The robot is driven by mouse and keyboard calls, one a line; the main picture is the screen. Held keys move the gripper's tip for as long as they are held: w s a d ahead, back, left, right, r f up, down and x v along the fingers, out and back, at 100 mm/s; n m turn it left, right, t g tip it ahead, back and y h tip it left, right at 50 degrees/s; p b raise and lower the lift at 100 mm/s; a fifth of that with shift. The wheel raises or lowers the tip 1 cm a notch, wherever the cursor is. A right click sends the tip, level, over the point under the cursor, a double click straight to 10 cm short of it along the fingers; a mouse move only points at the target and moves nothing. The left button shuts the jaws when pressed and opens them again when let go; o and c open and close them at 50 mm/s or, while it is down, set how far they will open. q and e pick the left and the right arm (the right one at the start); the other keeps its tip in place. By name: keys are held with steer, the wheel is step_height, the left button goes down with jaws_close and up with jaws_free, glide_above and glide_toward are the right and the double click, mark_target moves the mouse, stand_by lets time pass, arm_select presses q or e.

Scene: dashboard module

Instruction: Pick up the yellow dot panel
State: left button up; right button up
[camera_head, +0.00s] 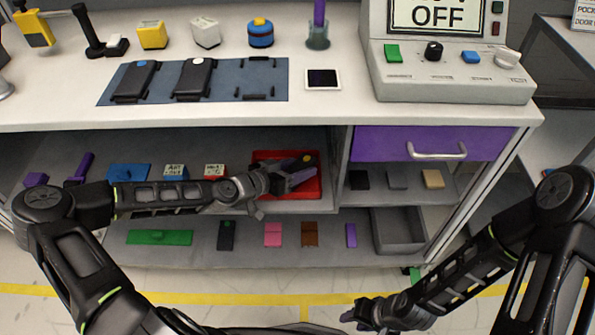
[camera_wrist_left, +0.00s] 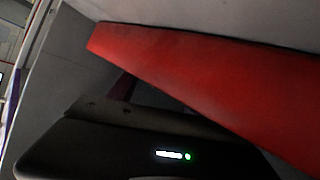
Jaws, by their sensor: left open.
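A small yellow dot (camera_head: 307,159), apparently on a dark panel, shows inside the red tray (camera_head: 317,190) on the upper shelf under the counter. Most of that panel is hidden behind my left gripper (camera_head: 301,170). My left gripper is open and reaches over the tray, its fingers pointing right beside the dot. I cannot tell whether a finger touches the panel. In the left wrist view the red tray wall (camera_wrist_left: 200,80) fills much of the picture, and the panel cannot be made out. My right gripper (camera_head: 352,316) is low in front of the shelves, over the floor.
The counter (camera_head: 330,45) above overhangs the shelf. A purple drawer (camera_head: 430,143) and a divider stand right of the tray. Left of it are a blue piece (camera_head: 129,172) and small labelled blocks. The lower shelf holds a green panel (camera_head: 160,237) and a grey bin (camera_head: 398,235).

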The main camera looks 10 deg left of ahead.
mark_target(297, 168)
stand_by(0.5)
arm_select(q)
steer(key=c, duration=1.2)
step_height(297, 168, up, 10)
steer(key=shift+p, duration=1.1)
